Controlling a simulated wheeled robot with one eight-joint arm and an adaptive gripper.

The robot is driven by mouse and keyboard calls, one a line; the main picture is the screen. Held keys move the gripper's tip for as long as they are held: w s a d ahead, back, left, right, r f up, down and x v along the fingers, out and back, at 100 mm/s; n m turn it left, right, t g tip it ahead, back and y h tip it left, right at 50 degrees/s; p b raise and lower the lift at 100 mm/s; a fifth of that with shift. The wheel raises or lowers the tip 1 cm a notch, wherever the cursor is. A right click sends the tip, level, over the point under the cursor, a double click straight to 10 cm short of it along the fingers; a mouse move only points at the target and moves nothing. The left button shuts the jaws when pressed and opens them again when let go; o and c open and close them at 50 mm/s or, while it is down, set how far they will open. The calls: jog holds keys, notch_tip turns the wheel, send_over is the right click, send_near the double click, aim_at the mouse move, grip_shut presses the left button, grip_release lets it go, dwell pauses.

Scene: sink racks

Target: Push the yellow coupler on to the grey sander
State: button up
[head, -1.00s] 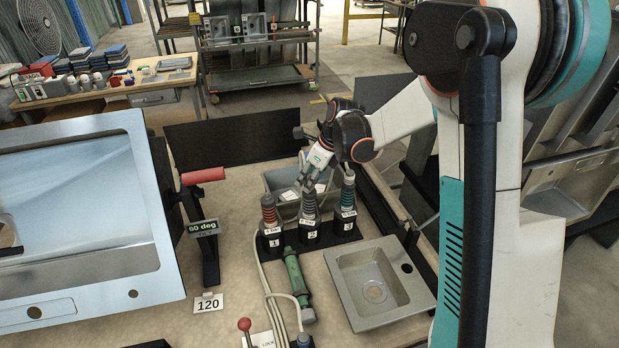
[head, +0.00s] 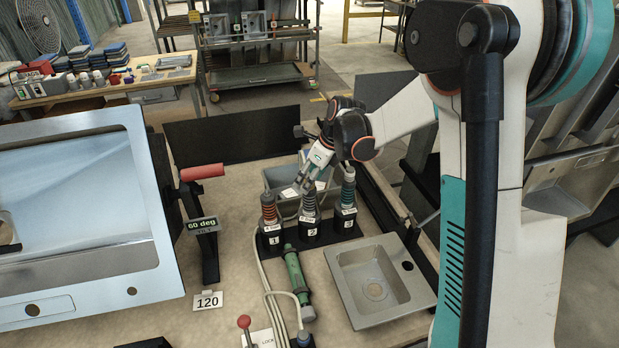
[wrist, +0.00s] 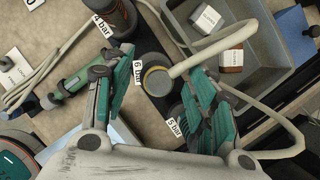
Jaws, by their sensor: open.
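Several upright ribbed tools stand in a black holder with plates 1, 2 and 3: an orange-ribbed one (head: 269,208), a grey-ribbed one (head: 309,205) and a teal-ribbed one (head: 348,188). The grey one fits the grey sander. My gripper (head: 312,178) is over it, its fingers pointing down. In the wrist view, my gripper (wrist: 158,68) is open, with the fingers apart on either side of a round top with a yellowish ring (wrist: 157,81), beside the "6 bar" label. I cannot tell whether that ring is the yellow coupler. A pale hose (wrist: 220,40) ends against or close beside it.
A grey bin (wrist: 262,60) with small boxes stands behind the holder. A green cylindrical tool (head: 296,280) lies in front, beside pale hoses. A small grey sink (head: 345,275) is at right; a large steel sink (head: 150,190) is at left. The bench between is partly clear.

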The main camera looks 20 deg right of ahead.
jog(key=v, duration=1.1)
jog(key=shift+r, duration=0.25)
jog(key=shift+s+d, duration=0.1)
jog(key=s+a+r+n+t+h+b, duration=0.1)
jog(key=s+r+n, duration=0.1)
jog(key=s+n, duration=0.45)
jog(key=s+a+r+n+t+h+b, duration=0.1)
jog(key=s+a+r+n, duration=0.1)
jog(key=s+n, duration=0.45)
jog(key=s+f+n+t+h+b, duration=0.1)
jog(key=s+f+n, duration=0.3)
jog(key=s+n, duration=1)
jog(key=shift+s+t, duration=0.5)
jog(key=shift+s, duration=0.1)
jog(key=shift+a, duration=0.15)
